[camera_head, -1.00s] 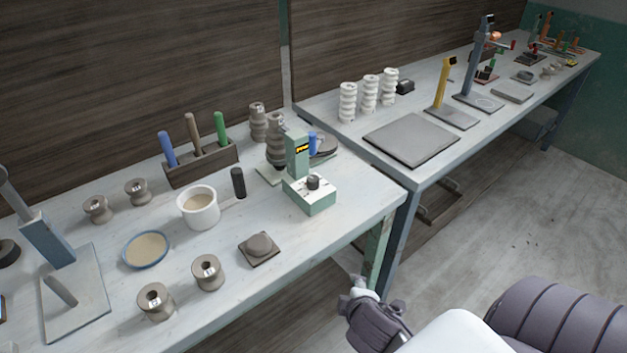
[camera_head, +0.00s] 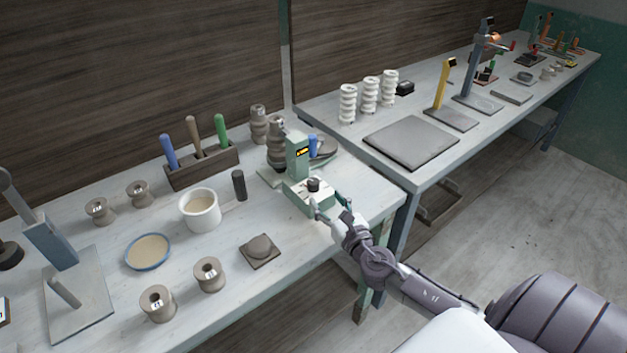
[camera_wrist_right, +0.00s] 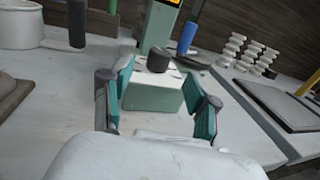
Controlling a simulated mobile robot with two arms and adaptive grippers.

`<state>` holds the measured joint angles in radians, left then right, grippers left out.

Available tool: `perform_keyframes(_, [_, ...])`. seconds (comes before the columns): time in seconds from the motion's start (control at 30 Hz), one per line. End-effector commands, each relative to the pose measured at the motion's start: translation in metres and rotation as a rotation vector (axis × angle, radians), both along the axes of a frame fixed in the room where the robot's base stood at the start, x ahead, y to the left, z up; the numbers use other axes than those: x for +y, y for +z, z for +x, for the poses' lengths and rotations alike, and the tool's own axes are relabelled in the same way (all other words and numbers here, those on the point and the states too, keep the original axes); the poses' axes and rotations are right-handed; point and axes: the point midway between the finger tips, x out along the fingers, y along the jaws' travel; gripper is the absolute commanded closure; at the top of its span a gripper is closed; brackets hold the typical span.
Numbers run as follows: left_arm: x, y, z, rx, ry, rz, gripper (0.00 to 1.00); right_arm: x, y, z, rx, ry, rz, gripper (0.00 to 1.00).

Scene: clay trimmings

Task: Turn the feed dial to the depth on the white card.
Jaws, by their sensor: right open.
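The feed dial is a dark round knob (camera_head: 313,184) on top of a pale green box with a white top plate (camera_head: 306,198), at the foot of a green column (camera_head: 298,158) with a small yellow-lit display. In the right wrist view the knob (camera_wrist_right: 159,60) stands beyond my fingers. My right gripper (camera_head: 333,206) is open and empty at the near side of the box. Its teal fingers (camera_wrist_right: 160,100) stand apart, either side of the box front in the wrist view. I cannot make out a white card's writing. My left gripper is not in view.
A black cylinder (camera_head: 239,185) and a white pot (camera_head: 199,209) stand left of the box. A blue-handled item (camera_head: 314,146) is behind it. A second bench (camera_head: 352,135) adjoins at right.

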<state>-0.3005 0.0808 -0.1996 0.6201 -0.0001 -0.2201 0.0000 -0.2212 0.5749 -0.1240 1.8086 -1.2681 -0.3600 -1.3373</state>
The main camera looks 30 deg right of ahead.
Motion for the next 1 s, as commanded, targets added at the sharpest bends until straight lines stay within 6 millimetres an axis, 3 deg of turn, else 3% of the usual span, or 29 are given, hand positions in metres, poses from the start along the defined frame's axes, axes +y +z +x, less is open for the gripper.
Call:
perform_keyframes(0.2, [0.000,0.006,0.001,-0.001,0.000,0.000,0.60,-0.006,0.002,0.046,-0.002,-0.004,0.003,0.40])
perform_keyframes(0.4, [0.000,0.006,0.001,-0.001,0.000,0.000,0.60,-0.009,0.000,0.071,-0.001,-0.003,0.002,0.40])
perform_keyframes(0.8, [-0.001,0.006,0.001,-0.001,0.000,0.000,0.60,-0.009,0.000,0.078,0.000,-0.001,0.003,0.40])
perform_keyframes(1.0, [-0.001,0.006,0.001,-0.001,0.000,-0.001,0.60,-0.010,0.000,0.078,0.000,-0.002,0.003,0.72])
